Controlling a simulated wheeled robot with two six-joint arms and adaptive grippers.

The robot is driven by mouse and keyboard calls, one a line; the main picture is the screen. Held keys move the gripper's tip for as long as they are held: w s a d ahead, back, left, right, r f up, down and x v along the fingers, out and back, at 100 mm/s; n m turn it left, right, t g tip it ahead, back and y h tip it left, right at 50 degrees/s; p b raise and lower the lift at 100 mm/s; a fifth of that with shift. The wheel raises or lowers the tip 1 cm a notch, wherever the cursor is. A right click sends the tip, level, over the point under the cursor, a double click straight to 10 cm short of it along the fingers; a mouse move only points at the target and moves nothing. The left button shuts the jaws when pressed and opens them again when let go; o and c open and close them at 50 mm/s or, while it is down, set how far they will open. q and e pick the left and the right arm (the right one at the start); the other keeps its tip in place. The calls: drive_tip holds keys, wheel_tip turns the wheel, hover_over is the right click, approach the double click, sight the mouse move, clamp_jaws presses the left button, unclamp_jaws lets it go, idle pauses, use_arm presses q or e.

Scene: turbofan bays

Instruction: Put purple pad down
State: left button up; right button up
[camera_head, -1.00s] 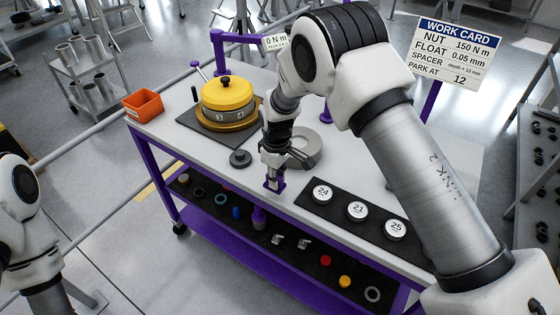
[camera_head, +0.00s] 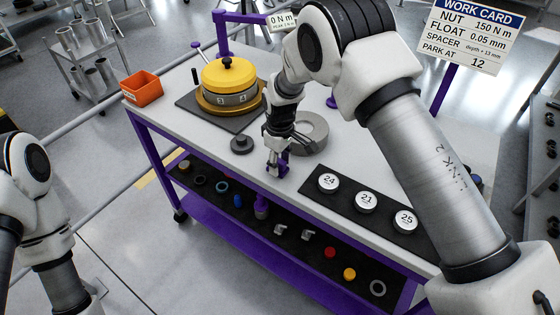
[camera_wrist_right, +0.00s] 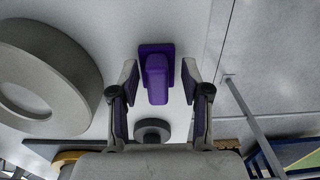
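The purple pad (camera_wrist_right: 156,78) shows in the right wrist view as a square plate with a raised block, against the white tabletop. It lies between the two fingers of my right gripper (camera_wrist_right: 160,80), with a visible gap on each side. The right gripper is open around it. In the head view, my right gripper (camera_head: 277,168) points down at the table's front edge, and the pad is mostly hidden by the fingers. My left arm shows at the left, but its gripper is out of view.
A grey ring (camera_head: 312,132) lies close beside the right gripper, and a dark puck (camera_head: 241,144) stands to its left. A black strip (camera_head: 400,235) with numbered white discs is to the right. A yellow-topped unit (camera_head: 229,82) and an orange bin (camera_head: 142,88) stand farther left.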

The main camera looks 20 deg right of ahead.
sight(280, 161)
drive_tip(key=shift+r, duration=0.25)
wheel_tip(280, 161, up, 12)
drive_tip(key=b, duration=0.2)
drive_tip(key=shift+f+b, duration=0.2)
drive_tip(key=shift+b, duration=0.15)
drive_tip(key=shift+d+f, duration=0.1)
